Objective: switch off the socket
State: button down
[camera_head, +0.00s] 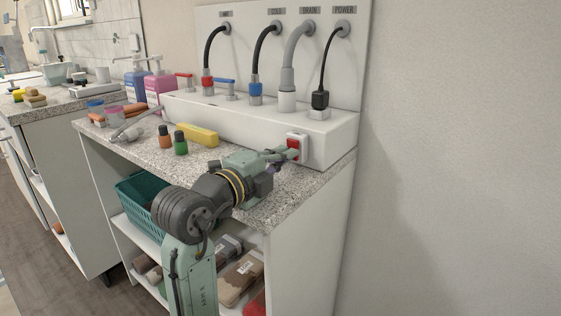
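A red rocker switch (293,144) in a white frame (304,149) sits on the front face of the white ledge, near its right end. The black power plug (320,99) stands in a white socket (319,114) on top of the ledge, above and right of the switch. My gripper (287,156) is at the left side of the switch, its tips touching it or very close. The gripper partly covers the switch's lower left. Its fingers are small and overlap here, so whether they are open or shut is unclear. Which way the rocker is tipped is also unclear.
The white ledge (240,124) carries hoses with red and blue valves. A yellow box (198,134) and two small bottles (180,143) stand left of my arm on the speckled counter (285,187). A teal basket (135,200) is on the shelf below. A bare wall rises at right.

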jog(key=shift+w+d+f, duration=0.25)
jog(key=shift+f, duration=0.15)
jog(key=shift+s, duration=0.1)
jog(key=v, duration=0.8)
jog(key=shift+s+a+r, duration=0.15)
jog(key=shift+a+r, duration=0.1)
jog(key=shift+r, duration=0.1)
